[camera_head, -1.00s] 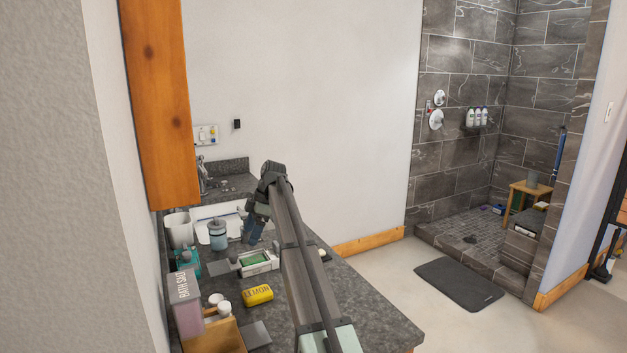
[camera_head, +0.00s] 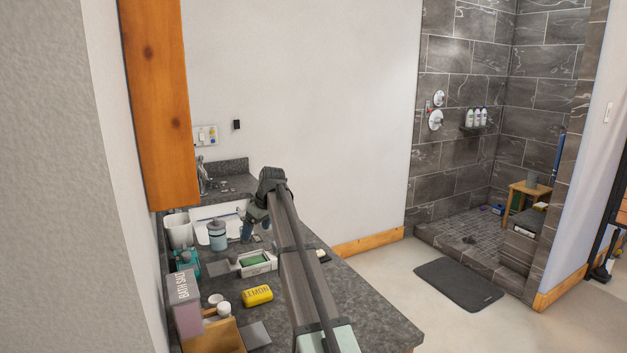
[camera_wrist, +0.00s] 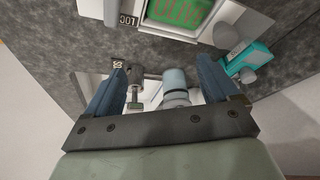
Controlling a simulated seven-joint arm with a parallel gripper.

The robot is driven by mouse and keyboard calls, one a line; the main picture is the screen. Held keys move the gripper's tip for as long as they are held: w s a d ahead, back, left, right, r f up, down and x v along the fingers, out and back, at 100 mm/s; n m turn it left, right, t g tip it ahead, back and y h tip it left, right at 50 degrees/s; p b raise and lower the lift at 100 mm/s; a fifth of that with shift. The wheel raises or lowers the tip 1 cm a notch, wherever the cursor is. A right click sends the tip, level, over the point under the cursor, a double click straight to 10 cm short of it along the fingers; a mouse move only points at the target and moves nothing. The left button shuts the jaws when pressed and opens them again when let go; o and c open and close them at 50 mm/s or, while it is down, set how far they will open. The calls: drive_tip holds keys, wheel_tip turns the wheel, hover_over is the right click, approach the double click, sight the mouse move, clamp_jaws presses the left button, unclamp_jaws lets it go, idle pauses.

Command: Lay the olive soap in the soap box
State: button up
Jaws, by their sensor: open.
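The olive soap appears as a green bar with pale raised lettering in the wrist view (camera_wrist: 180,12). It lies inside the white soap box (camera_wrist: 208,31), whose far part is cut off by the top edge. In the head view the green soap (camera_head: 254,260) shows inside the white-rimmed soap box (camera_head: 274,266) on the dark counter. My gripper (camera_head: 256,230) is beyond the box, toward the sink. In the wrist view my gripper (camera_wrist: 163,72) has its blue fingers wide apart with nothing held between them. The soap's underside is hidden.
A yellow lemon soap (camera_head: 257,295) lies nearer on the counter (camera_head: 350,290). A blue-grey container (camera_head: 217,235) stands by the sink. A teal item (camera_head: 187,262) and a bath salts box (camera_head: 185,303) stand at left. The counter's right front is mostly clear.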

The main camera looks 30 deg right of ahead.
sight(251, 260)
wheel_tip(251, 260, up, 3)
drive_tip(key=s+a+m, duration=0.1)
drive_tip(key=s+a, duration=0.2)
drive_tip(key=shift+h, duration=0.3)
drive_tip(key=f, duration=0.9)
drive_tip(key=shift+s+d+f, duration=0.15)
drive_tip(key=shift+s+f, duration=0.05)
drive_tip(key=d+v, duration=0.1)
drive_tip(key=v, duration=1.2)
drive_tip(key=w+d+r+t, duration=0.1)
drive_tip(key=d+r, duration=0.2)
drive_tip(key=d, duration=0.3)
drive_tip(key=w+d+r+m+t, duration=0.1)
drive_tip(key=d+r, duration=0.2)
drive_tip(key=d, duration=0.3)
drive_tip(key=w+d+r+m+t, duration=0.1)
drive_tip(key=d+r+t, duration=0.1)
drive_tip(key=d, duration=0.4)
drive_tip(key=shift+w+d+r, duration=0.3)
drive_tip(key=shift+d+r, duration=0.05)
drive_tip(key=shift+r, duration=0.45)
